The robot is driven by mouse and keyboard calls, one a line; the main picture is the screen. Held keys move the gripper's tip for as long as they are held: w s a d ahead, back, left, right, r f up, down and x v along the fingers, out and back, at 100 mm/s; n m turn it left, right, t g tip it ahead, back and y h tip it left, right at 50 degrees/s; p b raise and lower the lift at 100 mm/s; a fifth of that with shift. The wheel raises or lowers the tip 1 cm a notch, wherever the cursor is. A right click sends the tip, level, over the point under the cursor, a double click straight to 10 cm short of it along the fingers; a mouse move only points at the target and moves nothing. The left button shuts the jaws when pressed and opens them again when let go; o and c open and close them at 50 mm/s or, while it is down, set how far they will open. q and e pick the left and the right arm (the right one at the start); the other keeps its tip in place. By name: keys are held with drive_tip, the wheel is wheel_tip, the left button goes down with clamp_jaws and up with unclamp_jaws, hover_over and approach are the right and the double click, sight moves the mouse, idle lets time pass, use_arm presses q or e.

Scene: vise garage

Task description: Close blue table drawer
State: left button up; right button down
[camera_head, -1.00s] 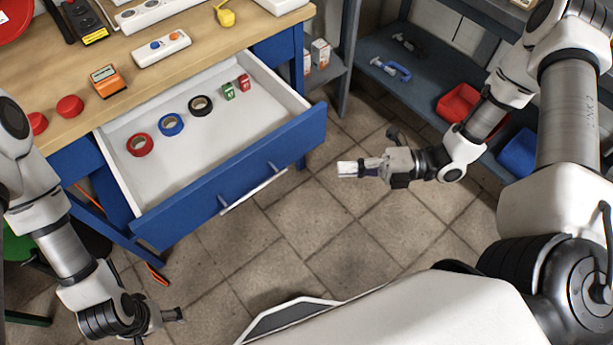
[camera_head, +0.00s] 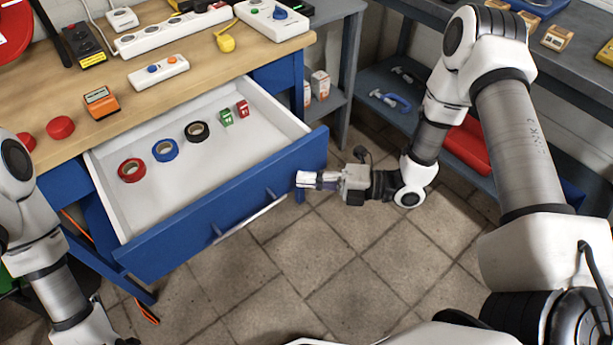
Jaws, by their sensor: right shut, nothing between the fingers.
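The blue table drawer (camera_head: 235,205) is pulled out from under the wooden workbench. Its white inside (camera_head: 195,170) holds red, blue and black tape rolls and two small items, one green and one red. A silver bar handle (camera_head: 248,219) runs along the front panel. My right gripper (camera_head: 303,179) is shut and empty, close to the right end of the drawer front and pointing left. I cannot tell whether it touches the panel. My left arm (camera_head: 60,290) is at the lower left; its gripper is cut off by the bottom edge.
The wooden worktop (camera_head: 190,90) carries power strips, an orange meter (camera_head: 101,103) and red buttons. A grey shelf unit (camera_head: 400,105) with clamps and a red bin (camera_head: 466,147) stands at the right. Tiled floor (camera_head: 340,260) in front of the drawer is clear.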

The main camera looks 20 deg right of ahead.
drive_tip(key=shift+w+a, duration=0.1)
drive_tip(key=shift+w, duration=0.25)
